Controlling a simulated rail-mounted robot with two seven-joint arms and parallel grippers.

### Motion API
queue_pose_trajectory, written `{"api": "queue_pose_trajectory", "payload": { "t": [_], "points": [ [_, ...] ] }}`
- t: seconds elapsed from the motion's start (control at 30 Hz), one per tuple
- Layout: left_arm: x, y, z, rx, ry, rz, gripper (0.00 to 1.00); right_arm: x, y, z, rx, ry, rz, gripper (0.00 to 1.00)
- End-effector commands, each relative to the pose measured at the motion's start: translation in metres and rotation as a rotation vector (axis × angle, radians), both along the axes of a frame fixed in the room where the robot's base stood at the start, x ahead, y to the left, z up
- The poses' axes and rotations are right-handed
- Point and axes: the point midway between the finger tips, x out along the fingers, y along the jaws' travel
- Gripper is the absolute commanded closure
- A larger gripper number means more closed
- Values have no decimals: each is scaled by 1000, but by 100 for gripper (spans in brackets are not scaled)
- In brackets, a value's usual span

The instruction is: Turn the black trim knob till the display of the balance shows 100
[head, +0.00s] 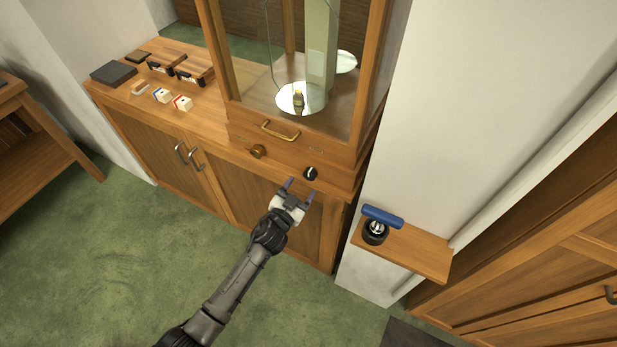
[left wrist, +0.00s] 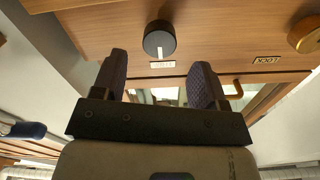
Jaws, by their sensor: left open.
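The black trim knob (head: 310,173) is on the wooden front of the balance (head: 290,147), right of a brass knob (head: 257,151). In the left wrist view the knob (left wrist: 160,38) shows above a small label, its white mark pointing down toward the label. My left gripper (head: 299,190) is open and empty, just in front of and below the knob in the head view. In the left wrist view its fingertips (left wrist: 160,62) are spread on either side of the knob's line, apart from it. A small brass piece (head: 298,98) stands on the balance pan. I cannot make out a display reading. My right gripper is not in view.
A brass drawer-style handle (head: 281,130) sits above the knobs. Small blocks and trays (head: 181,102) lie on the cabinet top at left. A side shelf (head: 425,252) at right holds a blue-handled tool (head: 383,217). The floor before the cabinet is clear.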

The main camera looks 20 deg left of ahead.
Motion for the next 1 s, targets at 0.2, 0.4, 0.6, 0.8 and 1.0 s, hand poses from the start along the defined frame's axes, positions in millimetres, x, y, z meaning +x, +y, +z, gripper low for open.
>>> {"api": "queue_pose_trajectory", "payload": {
  "t": [0.2, 0.4, 0.6, 0.8, 1.0],
  "points": [
    [33, -4, -1, 0, -1, 0, 33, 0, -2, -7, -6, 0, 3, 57],
    [49, -6, -1, 1, 1, 1, 33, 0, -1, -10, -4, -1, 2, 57],
    [54, -7, 0, 0, 1, 0, 33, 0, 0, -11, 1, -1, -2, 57],
    [54, -7, 0, 0, 1, 0, 33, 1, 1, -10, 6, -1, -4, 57],
    [54, -7, 0, 0, 1, 0, 49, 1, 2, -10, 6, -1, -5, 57]
  ]
}}
